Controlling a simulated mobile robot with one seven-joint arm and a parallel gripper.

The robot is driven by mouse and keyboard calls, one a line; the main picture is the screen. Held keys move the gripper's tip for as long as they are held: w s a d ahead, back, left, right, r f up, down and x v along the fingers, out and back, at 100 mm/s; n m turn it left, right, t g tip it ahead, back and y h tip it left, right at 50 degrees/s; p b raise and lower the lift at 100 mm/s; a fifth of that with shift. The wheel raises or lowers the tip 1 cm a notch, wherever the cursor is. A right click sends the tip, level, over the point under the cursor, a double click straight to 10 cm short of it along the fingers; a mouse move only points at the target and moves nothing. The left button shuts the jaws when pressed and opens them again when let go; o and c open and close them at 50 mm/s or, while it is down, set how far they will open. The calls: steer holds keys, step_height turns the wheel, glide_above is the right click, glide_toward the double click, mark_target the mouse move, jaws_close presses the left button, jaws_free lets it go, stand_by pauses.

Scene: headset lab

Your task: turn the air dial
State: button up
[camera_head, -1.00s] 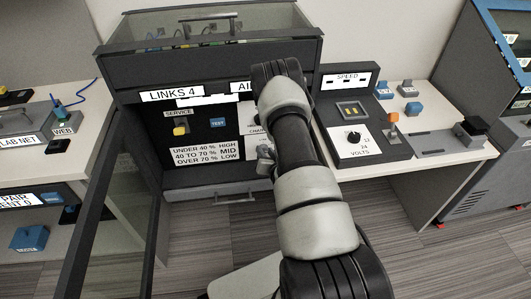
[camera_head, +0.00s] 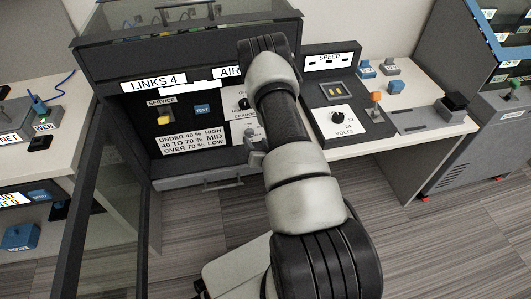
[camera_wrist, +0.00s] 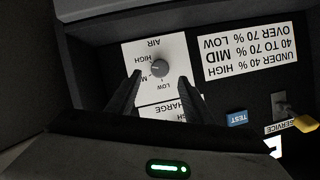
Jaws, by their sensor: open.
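The air dial (camera_wrist: 160,68) is a round grey knob on a white plate marked AIR, with HIGH, LOW and a partly covered M label around it. The plate appears upside down in the wrist view. My gripper (camera_wrist: 160,76) is open, its two dark fingers on either side of the knob in the picture. I cannot tell whether they touch it; no contact is plain. My arm hides most of my gripper there.
A placard (camera_wrist: 250,53) gives UNDER 40 % HIGH, 40 TO 70 % MID, OVER 70 % LOW. A blue TEST button (camera_wrist: 237,118) and a yellow SERVICE switch (camera_wrist: 305,123) are nearby. An open glass door (camera_head: 105,210) stands left; a VOLTS panel (camera_head: 338,122) is right.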

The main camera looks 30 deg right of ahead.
steer(key=p+v, duration=0.1)
steer(key=v, duration=1)
steer(key=shift+s+r+p, duration=0.15)
steer(key=shift+s+p, duration=0.15)
steer(key=shift+s, duration=0.05)
